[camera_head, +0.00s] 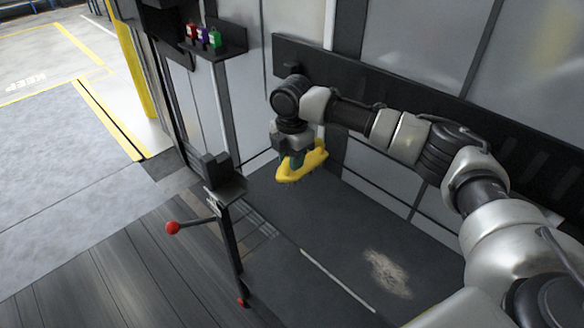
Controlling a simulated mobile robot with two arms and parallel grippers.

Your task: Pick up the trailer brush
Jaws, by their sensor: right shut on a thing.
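The trailer brush (316,158) is yellow with dark bristles underneath. It shows in the head view near the middle, held above the dark floor close to the grey wall. My right gripper (294,156) points down and is shut on the brush; the fingers are partly hidden against it. My right arm reaches in from the right side. My left gripper does not show.
A black stand with a red-knobbed lever (173,228) rises left of the brush. A small black shelf (226,48) with red, purple and green items is on the wall. A pale scattered patch (387,273) lies on the dark floor. Open floor extends at the left.

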